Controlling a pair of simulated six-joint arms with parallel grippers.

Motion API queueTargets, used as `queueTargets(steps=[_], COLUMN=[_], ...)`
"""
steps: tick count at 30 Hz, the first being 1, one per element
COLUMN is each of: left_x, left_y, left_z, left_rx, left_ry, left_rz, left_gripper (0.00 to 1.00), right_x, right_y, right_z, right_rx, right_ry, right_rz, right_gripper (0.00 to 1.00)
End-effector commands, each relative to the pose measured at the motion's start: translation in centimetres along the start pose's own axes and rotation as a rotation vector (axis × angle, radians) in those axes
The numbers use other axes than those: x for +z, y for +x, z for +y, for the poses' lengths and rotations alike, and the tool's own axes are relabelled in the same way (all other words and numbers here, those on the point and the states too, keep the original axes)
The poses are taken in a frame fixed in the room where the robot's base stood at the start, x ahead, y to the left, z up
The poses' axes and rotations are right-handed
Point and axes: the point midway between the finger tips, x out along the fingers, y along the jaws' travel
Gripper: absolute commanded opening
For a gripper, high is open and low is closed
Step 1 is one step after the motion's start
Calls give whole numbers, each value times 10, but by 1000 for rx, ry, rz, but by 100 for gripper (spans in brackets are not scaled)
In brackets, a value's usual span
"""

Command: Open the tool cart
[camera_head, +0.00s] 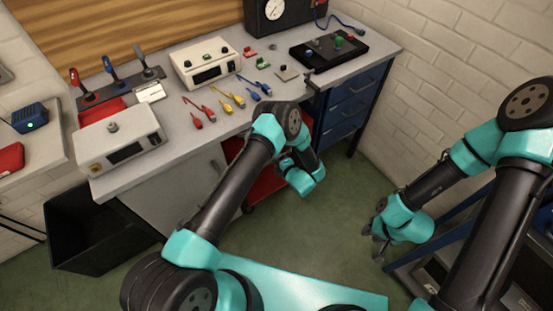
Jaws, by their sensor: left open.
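A red cart (264,187) with a dark caster stands under the workbench, mostly hidden behind my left arm. I take it to be the tool cart; I cannot tell whether any part of it is open. My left gripper (284,161) is in front of the red cart, below the bench's front edge. It is open, its fingers are partly hidden by my wrist, and I cannot tell whether it touches the cart. My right gripper (377,238) hangs over the green floor on the right, apart from the red cart. Its finger gap is unclear.
The workbench (230,125) carries boxes, coloured cables and a dark switch panel (330,48). A blue drawer unit (350,105) is under its right end. A black bin (95,235) stands at the left. A blue shelved frame (405,275) is at the lower right. Green floor (335,225) is free between.

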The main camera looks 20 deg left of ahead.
Motion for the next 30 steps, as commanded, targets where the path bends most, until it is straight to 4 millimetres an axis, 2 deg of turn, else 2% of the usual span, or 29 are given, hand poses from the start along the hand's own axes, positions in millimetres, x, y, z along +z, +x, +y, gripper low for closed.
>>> queueTargets(steps=[11, 24, 30], left_x=[0, 0, 0], left_y=[5, 5, 5], left_z=[0, 0, 0], left_rx=[0, 0, 0], left_ry=[1, 1, 1], left_rz=[-1, -1, 0], left_gripper=[41, 0, 0], right_x=[0, 0, 0], right_y=[0, 0, 0], right_z=[0, 0, 0], right_rx=[0, 0, 0], right_ry=[0, 0, 0], right_rz=[0, 0, 0], right_gripper=[39, 39, 39])
